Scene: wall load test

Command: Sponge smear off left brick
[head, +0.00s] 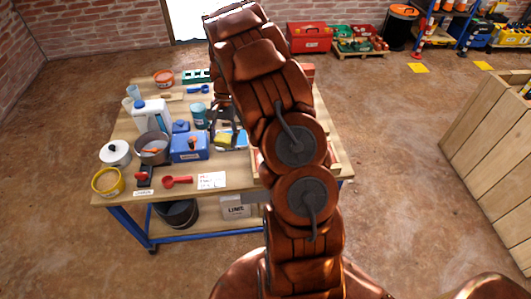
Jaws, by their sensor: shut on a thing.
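My gripper (217,125) shows only in part as dark fingers over the middle of the workbench, with my copper-coloured arm in front of it. It is shut at a small yellow sponge (222,139), beside the blue box; the exact contact is too small to see. Reddish, brick-like edges show on both sides of my arm, one at its left (254,160) and one at its right (337,167). My arm hides most of that area, so I cannot make out the left brick's face or any smear.
The workbench (240,180) is crowded on its left: a white jug (152,117), a grey pot (152,149), a lidded white pot (115,153), a yellow tub (107,182), a blue box (189,147) and a red scoop (177,181). A wooden crate (492,130) stands right; floor between is clear.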

